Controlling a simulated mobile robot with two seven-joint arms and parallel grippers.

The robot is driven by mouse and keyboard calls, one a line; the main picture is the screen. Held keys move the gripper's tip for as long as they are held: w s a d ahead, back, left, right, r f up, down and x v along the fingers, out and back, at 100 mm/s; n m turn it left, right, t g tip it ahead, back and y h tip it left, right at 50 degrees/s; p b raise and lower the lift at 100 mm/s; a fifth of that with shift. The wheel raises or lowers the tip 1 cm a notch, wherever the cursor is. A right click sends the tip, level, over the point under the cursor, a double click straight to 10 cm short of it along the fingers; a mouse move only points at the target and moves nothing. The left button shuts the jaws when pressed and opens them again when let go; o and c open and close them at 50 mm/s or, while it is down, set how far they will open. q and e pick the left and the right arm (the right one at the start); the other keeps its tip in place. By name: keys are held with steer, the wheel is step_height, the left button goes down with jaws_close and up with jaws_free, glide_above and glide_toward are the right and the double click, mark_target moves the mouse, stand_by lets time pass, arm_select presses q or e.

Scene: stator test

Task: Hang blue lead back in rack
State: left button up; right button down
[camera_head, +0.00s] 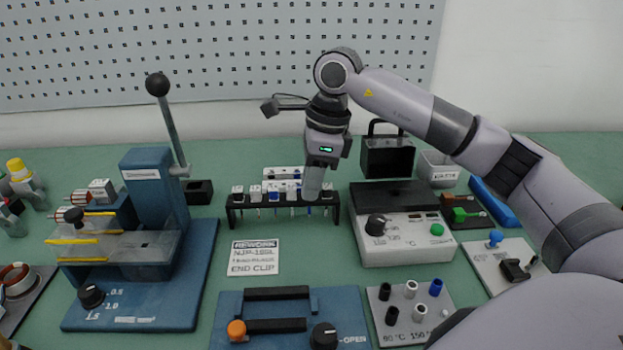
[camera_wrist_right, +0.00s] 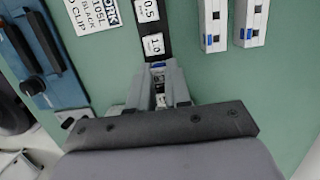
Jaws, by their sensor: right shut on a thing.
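The long black rack (camera_head: 232,211) stands mid-table, with several white-topped pieces hanging along it, some with blue parts. My right gripper (camera_head: 312,192) points down at the rack's right part. In the right wrist view the fingers (camera_wrist_right: 161,92) are shut on a small light-and-dark piece with a blue spot just beyond it, apparently the blue lead (camera_wrist_right: 158,66). It sits at the end of the dark bar (camera_wrist_right: 151,50) with labels 0.5 and 1.0. The fingers hide most of it, and I cannot tell whether it is seated. My left gripper is not in view.
A blue lever press (camera_head: 150,190) stands left. A white box with a black knob (camera_head: 405,240) is close right of the rack. A REWORK card (camera_head: 253,257) and a blue fixture (camera_head: 225,310) lie in front. White blocks (camera_wrist_right: 213,25) are beside the bar.

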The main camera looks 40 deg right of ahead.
steer(key=c, duration=1)
jaws_free()
steer(key=shift+v, duration=1)
steer(key=v, duration=0.4)
steer(key=shift+p, duration=0.35)
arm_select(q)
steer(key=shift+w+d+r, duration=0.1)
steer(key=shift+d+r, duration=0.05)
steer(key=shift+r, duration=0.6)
arm_select(e)
steer(key=shift+d+r, duration=0.1)
steer(key=shift+r, duration=0.5)
